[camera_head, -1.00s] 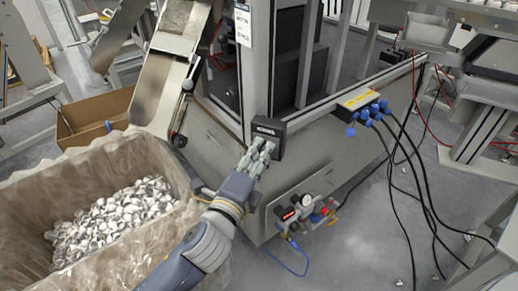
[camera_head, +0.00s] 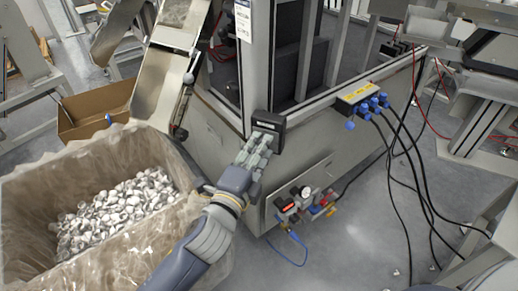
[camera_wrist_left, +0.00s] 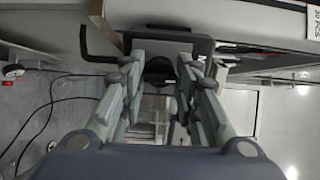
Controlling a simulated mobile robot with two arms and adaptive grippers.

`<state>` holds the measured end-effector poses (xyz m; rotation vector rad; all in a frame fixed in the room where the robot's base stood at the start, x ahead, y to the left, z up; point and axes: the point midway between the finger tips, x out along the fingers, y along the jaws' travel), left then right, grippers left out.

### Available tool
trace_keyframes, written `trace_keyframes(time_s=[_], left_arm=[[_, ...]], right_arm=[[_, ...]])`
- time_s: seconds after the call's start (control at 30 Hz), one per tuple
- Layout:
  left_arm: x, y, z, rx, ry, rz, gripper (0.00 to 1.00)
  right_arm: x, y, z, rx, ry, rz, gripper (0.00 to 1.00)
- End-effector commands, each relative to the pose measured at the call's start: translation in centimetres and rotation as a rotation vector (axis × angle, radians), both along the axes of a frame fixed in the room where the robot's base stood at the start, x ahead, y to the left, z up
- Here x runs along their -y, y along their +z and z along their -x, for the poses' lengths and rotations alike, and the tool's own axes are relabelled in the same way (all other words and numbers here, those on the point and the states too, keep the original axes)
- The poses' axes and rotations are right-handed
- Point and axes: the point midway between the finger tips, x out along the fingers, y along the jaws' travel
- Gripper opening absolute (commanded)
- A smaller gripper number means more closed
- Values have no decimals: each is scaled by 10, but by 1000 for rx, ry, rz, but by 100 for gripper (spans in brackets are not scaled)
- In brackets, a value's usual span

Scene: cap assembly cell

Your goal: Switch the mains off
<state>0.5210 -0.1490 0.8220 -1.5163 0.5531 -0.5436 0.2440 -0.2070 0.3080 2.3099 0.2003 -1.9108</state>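The mains switch looks to be the dark grey box (camera_head: 276,122) on the corner of the machine's frame. My left gripper (camera_head: 265,137) reaches up to the box's front and hides part of it. In the left wrist view, the two fingers of my left gripper (camera_wrist_left: 158,78) stand apart. A dark knob-like part (camera_wrist_left: 158,68) shows between them, in front of the box (camera_wrist_left: 170,41). I see a gap on each side of it, but contact at the fingertips cannot be told. The knob's position cannot be read. My right gripper is in neither view.
A crate lined with clear film (camera_head: 35,190) holds many metallic caps, left of my left arm. A cardboard box (camera_head: 90,112) stands behind it. An air unit with gauge and blue hose (camera_head: 305,203) sits below the switch. Blue plugs with black cables (camera_head: 370,107) hang at right.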

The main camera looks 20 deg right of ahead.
Motion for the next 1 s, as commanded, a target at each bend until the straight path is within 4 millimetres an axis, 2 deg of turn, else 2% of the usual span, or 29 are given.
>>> trace_keyframes(time_s=[0.03,0.07,0.4,0.53,1.0], left_arm=[[0,-1,0,-2,0,-1,42],[0,-1,0,-2,0,-1,49],[-1,0,0,1,0,-2,50],[-6,-1,7,1,0,-2,50],[-63,-2,74,-3,1,-3,50]], right_arm=[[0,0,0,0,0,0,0],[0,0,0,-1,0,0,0],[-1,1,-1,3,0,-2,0],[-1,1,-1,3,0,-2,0],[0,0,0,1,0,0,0]])
